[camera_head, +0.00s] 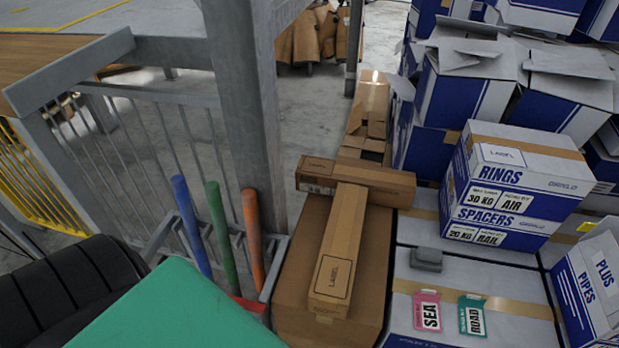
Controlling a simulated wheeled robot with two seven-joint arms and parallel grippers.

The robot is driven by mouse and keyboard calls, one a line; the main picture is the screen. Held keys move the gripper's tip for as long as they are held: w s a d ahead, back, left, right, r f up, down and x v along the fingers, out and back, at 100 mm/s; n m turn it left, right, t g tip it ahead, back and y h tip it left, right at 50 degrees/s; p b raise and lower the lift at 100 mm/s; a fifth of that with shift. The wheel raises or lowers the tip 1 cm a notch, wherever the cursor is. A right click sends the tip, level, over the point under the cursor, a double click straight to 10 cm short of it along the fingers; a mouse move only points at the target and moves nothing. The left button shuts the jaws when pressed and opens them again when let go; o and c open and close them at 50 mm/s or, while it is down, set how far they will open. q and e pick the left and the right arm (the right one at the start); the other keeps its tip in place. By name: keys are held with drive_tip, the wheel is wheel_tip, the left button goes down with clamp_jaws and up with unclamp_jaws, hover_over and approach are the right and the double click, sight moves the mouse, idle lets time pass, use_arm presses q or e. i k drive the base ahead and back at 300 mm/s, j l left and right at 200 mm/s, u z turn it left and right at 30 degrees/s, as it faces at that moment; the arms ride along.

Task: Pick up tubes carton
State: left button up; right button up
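No box in the head view carries a readable word "tubes". A long, narrow brown carton (340,245) with a "LABEL" sticker lies lengthwise on a large brown box (300,260). Another long brown carton (385,184) lies crosswise at its far end. I cannot tell which of these, if any, is the tubes carton. Neither of my grippers is in view, and nothing is seen being held.
A grey post (245,100) and coloured handles (215,222) stand left. A teal surface (180,310) fills the lower left.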

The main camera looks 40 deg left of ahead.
sight(330, 294)
drive_tip(key=j+u, duration=0.15)
drive_tip(key=u, duration=0.6)
